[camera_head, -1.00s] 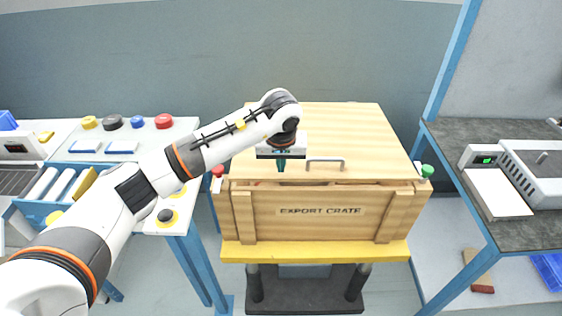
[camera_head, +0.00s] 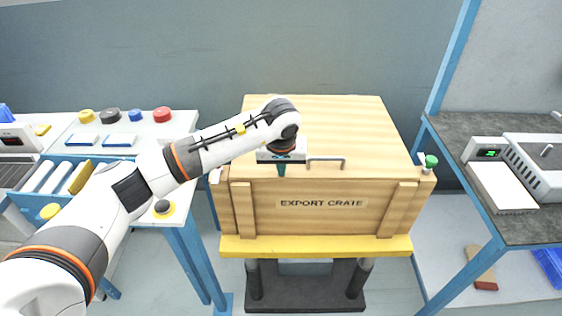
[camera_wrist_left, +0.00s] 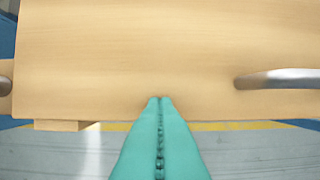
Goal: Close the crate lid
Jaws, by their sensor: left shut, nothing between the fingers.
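The wooden crate (camera_head: 318,220), marked EXPORT CRATE, stands on a yellow-edged stand. Its lid (camera_head: 345,125) lies flat across the top, with no gap visible along the front edge. A metal handle (camera_head: 326,160) sits near the lid's front edge and also shows at the right in the left wrist view (camera_wrist_left: 280,78). My left gripper (camera_head: 282,170) points down at the lid's front edge, left of the handle. In the left wrist view its teal fingers (camera_wrist_left: 160,102) are together and empty, with their tips at the lid's edge. My right gripper is out of view.
A green knob (camera_head: 431,161) is by the crate's right side. A white table (camera_head: 185,128) with coloured knobs is at left. A dark bench (camera_head: 462,135) with a grey device (camera_head: 535,165) is at right. Floor shows between them.

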